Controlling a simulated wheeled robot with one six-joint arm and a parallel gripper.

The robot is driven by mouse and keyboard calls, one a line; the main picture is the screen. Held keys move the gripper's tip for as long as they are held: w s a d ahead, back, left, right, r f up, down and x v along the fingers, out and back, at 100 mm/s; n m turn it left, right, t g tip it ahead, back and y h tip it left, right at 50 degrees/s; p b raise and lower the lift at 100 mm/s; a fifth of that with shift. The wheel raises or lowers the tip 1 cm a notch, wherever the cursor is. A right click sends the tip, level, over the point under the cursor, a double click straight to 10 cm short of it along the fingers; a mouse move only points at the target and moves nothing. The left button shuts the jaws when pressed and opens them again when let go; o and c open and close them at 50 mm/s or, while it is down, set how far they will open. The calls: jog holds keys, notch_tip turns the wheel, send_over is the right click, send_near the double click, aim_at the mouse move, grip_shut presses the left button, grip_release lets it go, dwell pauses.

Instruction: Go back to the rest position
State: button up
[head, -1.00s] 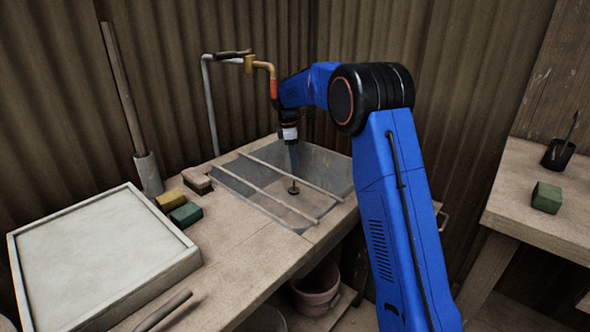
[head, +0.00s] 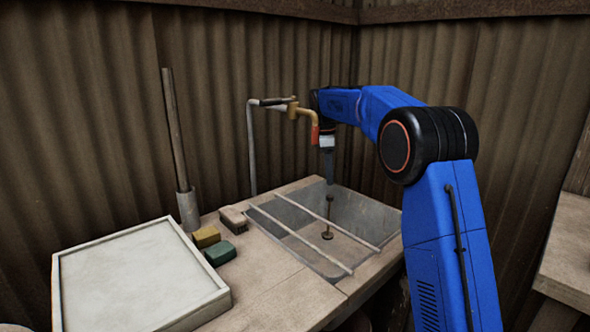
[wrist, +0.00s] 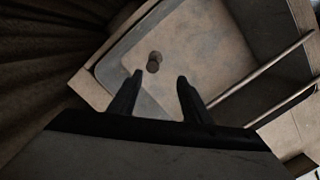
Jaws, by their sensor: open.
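My gripper (wrist: 160,82) shows in the wrist view with its two dark fingers apart and nothing between them. It points down over the metal sink (wrist: 197,50). In the head view my gripper (head: 328,178) hangs above the back part of the sink (head: 367,214), close to the brass tap (head: 303,110) with its red end. A thin upright plug or drain post (head: 327,234) stands on the sink floor below it. My blue arm reaches in from the right.
Two metal bars (head: 300,240) cross the sink. A white framed slab (head: 140,275) lies on the bench at left. Yellow (head: 206,236) and green (head: 219,253) blocks and a brush-like block (head: 233,219) sit between. A pole (head: 175,130) stands behind. Another table (head: 570,255) is at right.

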jog(key=s+d+r+m+t, duration=0.1)
jog(key=s+d+r+m, duration=0.15)
jog(key=s, duration=0.75)
jog(key=s+d+r+m+t, duration=0.1)
jog(key=s+d+m, duration=0.15)
jog(key=s, duration=0.75)
jog(key=s+d+r+m, duration=0.1)
jog(key=s+r+m, duration=0.15)
jog(key=s, duration=0.75)
jog(key=s+f+m+t, duration=0.1)
jog(key=s+f, duration=0.3)
jog(key=s, duration=0.4)
jog(key=s+d+f+m+t, duration=0.1)
jog(key=s+f+m, duration=0.3)
jog(key=s, duration=0.4)
jog(key=s+d+f+m+y, duration=0.1)
jog(key=s+f+m, duration=0.2)
jog(key=s+f, duration=0.3)
jog(key=s, duration=0.3)
jog(key=shift+f+t, duration=0.15)
jog(key=shift+t, duration=0.25)
